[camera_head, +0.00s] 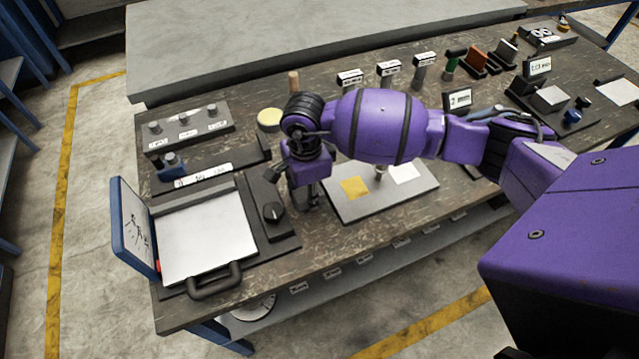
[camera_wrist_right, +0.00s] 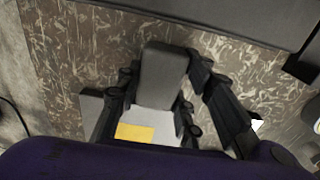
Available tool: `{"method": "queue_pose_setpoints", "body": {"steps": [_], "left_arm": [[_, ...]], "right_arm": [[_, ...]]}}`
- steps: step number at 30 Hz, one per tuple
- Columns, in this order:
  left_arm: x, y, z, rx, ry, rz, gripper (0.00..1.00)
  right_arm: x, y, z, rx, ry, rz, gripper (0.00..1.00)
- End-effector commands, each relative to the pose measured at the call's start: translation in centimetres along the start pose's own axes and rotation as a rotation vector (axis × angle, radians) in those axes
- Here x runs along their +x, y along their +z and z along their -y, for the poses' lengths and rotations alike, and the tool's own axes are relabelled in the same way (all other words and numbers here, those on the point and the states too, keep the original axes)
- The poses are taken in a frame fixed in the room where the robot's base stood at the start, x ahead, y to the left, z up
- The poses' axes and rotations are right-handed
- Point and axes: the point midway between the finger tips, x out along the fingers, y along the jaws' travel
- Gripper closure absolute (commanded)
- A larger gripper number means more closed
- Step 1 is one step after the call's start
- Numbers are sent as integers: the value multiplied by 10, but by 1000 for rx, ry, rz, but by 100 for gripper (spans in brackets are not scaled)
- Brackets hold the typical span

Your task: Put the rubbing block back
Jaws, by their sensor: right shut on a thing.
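My right gripper (camera_head: 308,192) is above the table, between the dark knob box and the grey plate. In the right wrist view its fingers (camera_wrist_right: 162,108) are closed around a grey block with rounded corners (camera_wrist_right: 162,72), which I take to be the rubbing block. In the head view the gripper and arm mostly hide the block. The grey plate (camera_head: 350,210) bears a yellow square (camera_head: 355,187) and a white square (camera_head: 404,172). My left gripper is not in view.
A round yellow pad (camera_head: 270,117) and a wooden peg (camera_head: 293,82) are behind the gripper. Labelled holders (camera_head: 389,70) stand along the back.

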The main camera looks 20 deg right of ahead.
Motion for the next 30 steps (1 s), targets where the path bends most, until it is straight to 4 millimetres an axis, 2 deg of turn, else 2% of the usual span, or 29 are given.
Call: {"method": "queue_pose_setpoints", "body": {"steps": [2, 3, 6, 15, 19, 23, 30], "left_arm": [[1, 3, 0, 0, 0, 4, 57], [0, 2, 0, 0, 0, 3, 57], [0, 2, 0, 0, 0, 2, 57], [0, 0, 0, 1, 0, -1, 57], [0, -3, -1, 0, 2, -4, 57], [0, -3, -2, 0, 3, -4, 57], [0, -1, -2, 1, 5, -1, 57]], "right_arm": [[3, 0, 1, -1, -1, 0, 94], [2, 0, 0, -1, -1, 0, 60], [2, 0, 1, -1, -1, 0, 47], [1, 0, 1, -1, -1, 0, 46], [-9, 0, 2, -1, -4, 0, 46], [-31, 0, 2, -3, -6, 0, 46], [-83, 0, 2, -1, -6, -1, 46]]}}
